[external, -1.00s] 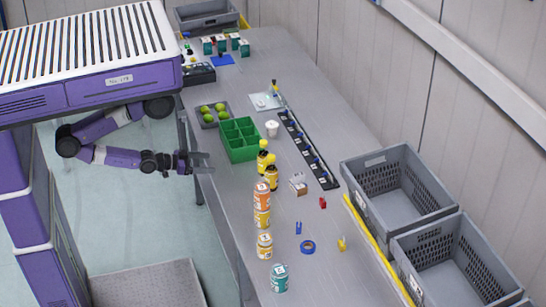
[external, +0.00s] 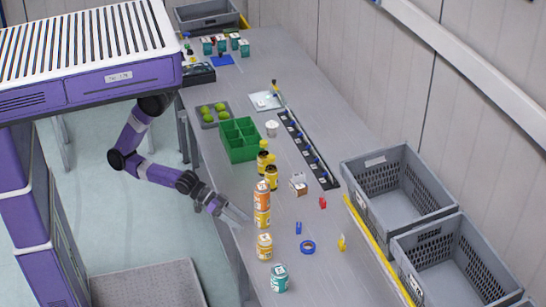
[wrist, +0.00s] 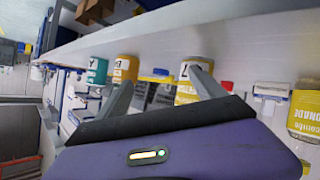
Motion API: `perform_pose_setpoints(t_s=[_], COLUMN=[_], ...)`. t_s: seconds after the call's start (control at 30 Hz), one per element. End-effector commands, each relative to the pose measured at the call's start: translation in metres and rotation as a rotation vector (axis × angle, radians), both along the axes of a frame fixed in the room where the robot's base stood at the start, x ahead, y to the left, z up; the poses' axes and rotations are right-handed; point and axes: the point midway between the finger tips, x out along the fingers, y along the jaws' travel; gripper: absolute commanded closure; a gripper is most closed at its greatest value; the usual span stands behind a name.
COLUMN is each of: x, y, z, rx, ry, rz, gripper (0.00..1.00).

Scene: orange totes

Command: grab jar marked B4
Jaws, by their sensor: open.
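Several jars and cans stand upright along the table's near edge. An orange can (external: 262,192) sits on a yellow one (external: 262,219); a yellow-and-white can (external: 264,246) and a teal can (external: 279,279) stand nearer the camera. My gripper (external: 236,217) is open and empty at the table edge, left of the stack. In the wrist view its fingers (wrist: 160,90) spread before a teal can (wrist: 97,70) and yellow cans (wrist: 126,68).
A green divided box (external: 239,139) and a tray of green balls (external: 214,115) lie farther back. A black strip (external: 308,148) runs along the middle. Blue tape (external: 307,247) and small clips lie right of the cans. Grey crates (external: 398,190) stand along the right side.

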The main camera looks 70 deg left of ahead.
Motion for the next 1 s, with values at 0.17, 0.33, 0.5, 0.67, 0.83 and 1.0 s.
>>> perform_pose_setpoints(t_s=[0.17,0.33,0.5,0.67,0.83,1.0], x=[0.009,0.017,0.02,0.027,0.039,0.053], y=[-0.059,-0.1,-0.119,-0.128,-0.139,-0.152], z=[-0.004,0.005,0.015,0.014,0.008,0.001], rx=[0.091,0.181,0.223,0.233,0.232,0.232], ry=[-0.11,-0.237,-0.303,-0.315,-0.313,-0.312], rz=[-0.108,-0.164,-0.18,-0.181,-0.181,-0.181], gripper=[0.21,0.21,0.21,0.21,0.21,0.21])
